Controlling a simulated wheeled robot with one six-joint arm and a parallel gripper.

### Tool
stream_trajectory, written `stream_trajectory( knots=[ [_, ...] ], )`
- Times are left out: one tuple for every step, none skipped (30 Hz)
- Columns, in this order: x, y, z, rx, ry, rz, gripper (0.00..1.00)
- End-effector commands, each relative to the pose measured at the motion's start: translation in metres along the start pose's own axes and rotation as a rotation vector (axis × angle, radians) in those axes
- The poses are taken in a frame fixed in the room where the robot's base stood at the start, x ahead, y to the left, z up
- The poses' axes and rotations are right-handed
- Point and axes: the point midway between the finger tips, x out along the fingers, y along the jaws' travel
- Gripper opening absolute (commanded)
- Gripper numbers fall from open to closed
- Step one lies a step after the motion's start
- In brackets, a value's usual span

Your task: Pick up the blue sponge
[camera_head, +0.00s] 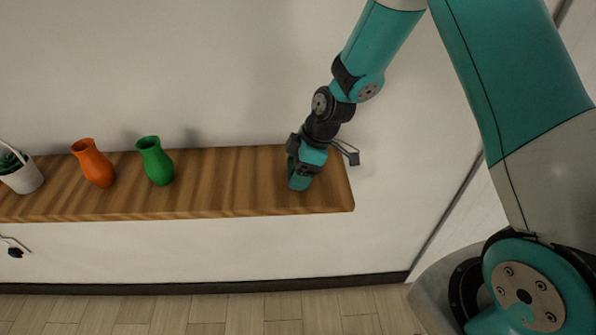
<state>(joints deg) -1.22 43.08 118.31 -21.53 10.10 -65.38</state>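My gripper (302,172) is over the right end of the wooden shelf (235,200), pointing down toward its surface. Its fingers are small and dark here, and I cannot tell whether they are open or shut. A small teal patch shows at the gripper's lower end, close to the shelf top. I cannot tell whether it is part of the gripper or a separate thing. I see no clearly blue sponge. The spot right behind the gripper is hidden by it.
A green vase (156,162) and an orange vase (94,164) stand on the shelf to the left. A white potted plant (22,176) is at the far left. The shelf between green vase and gripper is clear. A pale wall (230,60) rises behind.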

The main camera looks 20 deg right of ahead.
Motion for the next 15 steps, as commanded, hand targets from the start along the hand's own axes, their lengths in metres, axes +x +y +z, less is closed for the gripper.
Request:
stream_trajectory(
  knots=[
    [0.000,0.000,0.000,0.000,0.000,0.000,0.57],
    [0.000,0.000,0.000,0.000,0.000,0.000,0.57],
    [0.000,0.000,0.000,0.000,0.000,0.000,0.57],
    [0.000,0.000,0.000,0.000,0.000,0.000,0.57],
    [0.000,0.000,0.000,0.000,0.000,0.000,0.57],
    [0.000,0.000,0.000,0.000,0.000,0.000,0.57],
    [0.000,0.000,0.000,0.000,0.000,0.000,0.57],
    [-0.001,0.000,0.000,0.000,0.000,0.000,0.57],
    [-0.001,0.000,0.000,0.000,0.000,0.000,0.57],
    [-0.002,0.000,-0.001,0.000,0.001,0.001,0.57],
    [-0.003,0.000,-0.001,0.000,0.001,0.001,0.57],
    [-0.005,0.001,-0.002,-0.001,0.001,0.002,0.57],
    [-0.007,0.001,-0.003,-0.001,0.001,0.002,0.57],
    [-0.009,0.001,-0.004,0.000,0.001,0.002,0.57],
    [-0.014,0.001,-0.006,-0.001,0.002,0.003,0.57]
  ],
)
